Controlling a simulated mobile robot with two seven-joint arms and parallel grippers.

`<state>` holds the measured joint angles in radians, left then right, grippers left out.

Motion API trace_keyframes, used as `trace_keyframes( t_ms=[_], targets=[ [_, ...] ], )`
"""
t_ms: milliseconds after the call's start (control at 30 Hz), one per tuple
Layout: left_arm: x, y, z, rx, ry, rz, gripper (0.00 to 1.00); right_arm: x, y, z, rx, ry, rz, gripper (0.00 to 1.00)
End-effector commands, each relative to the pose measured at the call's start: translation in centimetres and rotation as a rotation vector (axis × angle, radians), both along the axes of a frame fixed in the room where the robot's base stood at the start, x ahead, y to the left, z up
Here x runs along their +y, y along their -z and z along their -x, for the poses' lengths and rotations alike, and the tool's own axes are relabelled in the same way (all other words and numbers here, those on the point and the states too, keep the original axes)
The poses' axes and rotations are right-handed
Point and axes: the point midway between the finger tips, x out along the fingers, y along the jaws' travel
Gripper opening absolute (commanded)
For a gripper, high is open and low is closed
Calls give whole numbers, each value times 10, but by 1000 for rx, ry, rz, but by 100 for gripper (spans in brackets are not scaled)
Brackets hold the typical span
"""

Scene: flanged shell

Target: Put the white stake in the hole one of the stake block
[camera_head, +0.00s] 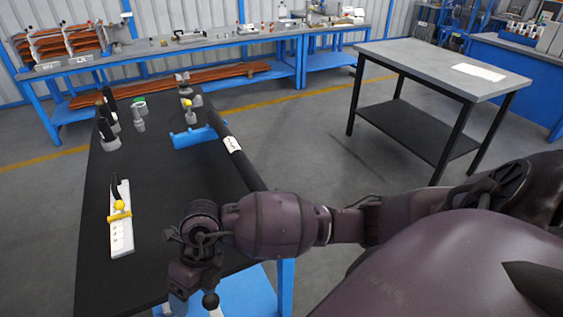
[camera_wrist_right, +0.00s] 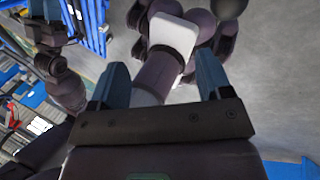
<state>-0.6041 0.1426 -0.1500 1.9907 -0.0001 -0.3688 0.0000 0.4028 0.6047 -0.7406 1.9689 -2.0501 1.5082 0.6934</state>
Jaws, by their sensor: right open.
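My right gripper (camera_head: 192,300) hangs beside the front part of the black table, at the bottom of the head view. In the right wrist view its two blue fingers (camera_wrist_right: 160,80) are apart with nothing held between them.
The black table (camera_head: 175,185) also bears a blue holder (camera_head: 193,138), a dark bar along its right edge, and several black and grey parts at the far end. Its middle is clear. A grey table (camera_head: 440,65) stands at the right, with open floor between.

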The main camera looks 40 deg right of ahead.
Motion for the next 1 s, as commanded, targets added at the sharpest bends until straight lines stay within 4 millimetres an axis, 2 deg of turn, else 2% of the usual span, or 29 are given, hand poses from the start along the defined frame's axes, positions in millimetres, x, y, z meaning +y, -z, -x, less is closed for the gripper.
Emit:
trace_keyframes(
  t_ms=[33, 100, 200, 300, 367, 500, 567, 667, 767, 833, 900, 1000],
  targets=[
    [0, 0, -1, -1, 0, 0, 43, 18, -1, 14, 53, 16, -141, 72],
    [0, -1, -2, -3, 2, 0, 43, 40, -12, 27, 117, 59, -353, 72],
    [0, -1, -3, -5, 2, 0, 43, 62, -34, 36, 192, 162, -644, 72],
    [-1, -1, -3, -6, 2, 0, 43, 70, -57, 33, 252, 316, -915, 72],
    [-1, -1, -3, -6, 2, 0, 43, 67, -70, 26, 283, 432, -1064, 72],
    [-1, -1, -3, -6, 2, 0, 43, 38, -85, 3, 336, 766, -1358, 72],
    [-1, -1, -3, -6, 2, 0, 43, 18, -83, -8, 354, 932, -1457, 72],
    [-1, -1, -3, -6, 2, 0, 43, -22, -68, -20, 386, 1238, -1579, 72],
    [0, -1, -3, -5, 2, 0, 43, -67, -38, -22, 422, 1570, -1642, 72],
    [0, -1, -3, -5, 2, 0, 43, -98, -10, -15, 455, 1809, -1646, 72],
    [0, -1, -2, -3, 2, 0, 43, -126, 20, -1, 497, 2043, -1619, 72],
    [0, 0, -1, -1, 1, -1, 43, -156, 61, 27, 565, 2333, -1539, 72]
  ],
)
